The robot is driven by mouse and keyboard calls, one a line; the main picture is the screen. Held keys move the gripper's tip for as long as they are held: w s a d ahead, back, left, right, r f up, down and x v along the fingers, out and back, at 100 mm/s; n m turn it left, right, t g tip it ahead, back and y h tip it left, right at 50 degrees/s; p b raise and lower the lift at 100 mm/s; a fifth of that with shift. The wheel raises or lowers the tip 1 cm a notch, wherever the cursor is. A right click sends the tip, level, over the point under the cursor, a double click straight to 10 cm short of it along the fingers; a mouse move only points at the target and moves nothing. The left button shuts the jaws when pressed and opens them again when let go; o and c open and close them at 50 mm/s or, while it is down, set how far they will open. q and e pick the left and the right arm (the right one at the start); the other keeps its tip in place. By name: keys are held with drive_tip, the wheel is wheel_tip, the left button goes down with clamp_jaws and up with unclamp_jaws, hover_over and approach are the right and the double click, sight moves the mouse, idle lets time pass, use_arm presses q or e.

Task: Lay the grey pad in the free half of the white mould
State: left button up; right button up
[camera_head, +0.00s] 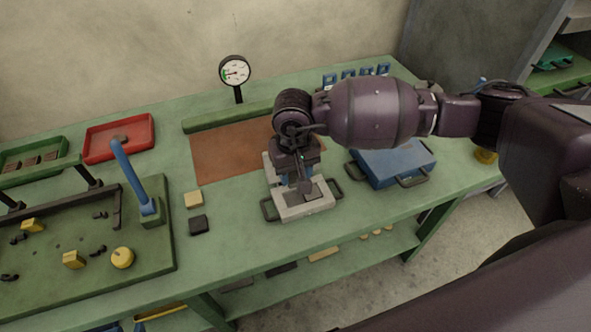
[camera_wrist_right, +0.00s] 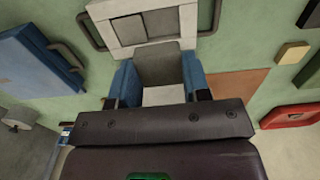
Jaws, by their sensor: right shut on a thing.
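The white mould (camera_head: 310,208) with dark side handles lies on the green bench in the head view. My right gripper (camera_wrist_right: 160,78) has blue fingers shut on the grey pad (camera_wrist_right: 158,62), which appears tilted and close to the mould's edge. I cannot tell whether the pad touches the mould. In the head view the right gripper (camera_head: 300,182) covers much of the mould. My left gripper is not in view.
A blue closed case (camera_head: 393,163) lies right of the mould. A tan block (camera_head: 193,199) and a black block (camera_head: 198,224) lie left of it. A brown mat (camera_head: 230,150) and a dial gauge (camera_head: 235,71) are behind. A red tray (camera_head: 118,137) and green fixture board (camera_head: 60,285) are further left.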

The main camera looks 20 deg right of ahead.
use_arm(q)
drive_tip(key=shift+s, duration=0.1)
use_arm(e)
drive_tip(key=shift+w+f, duration=0.1)
drive_tip(key=shift+f, duration=0.1)
drive_tip(key=shift+f+b, duration=0.35)
drive_tip(key=shift+f, duration=0.3)
drive_tip(key=shift+f+b, duration=0.4)
drive_tip(key=shift+f, duration=0.7)
drive_tip(key=shift+f+b, duration=0.35)
drive_tip(key=shift+f, duration=0.45)
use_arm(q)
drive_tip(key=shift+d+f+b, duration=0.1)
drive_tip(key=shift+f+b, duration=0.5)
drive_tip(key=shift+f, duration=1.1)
use_arm(e)
drive_tip(key=shift+f, duration=0.85)
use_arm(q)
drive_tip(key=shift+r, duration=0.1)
use_arm(e)
drive_tip(key=o, duration=1)
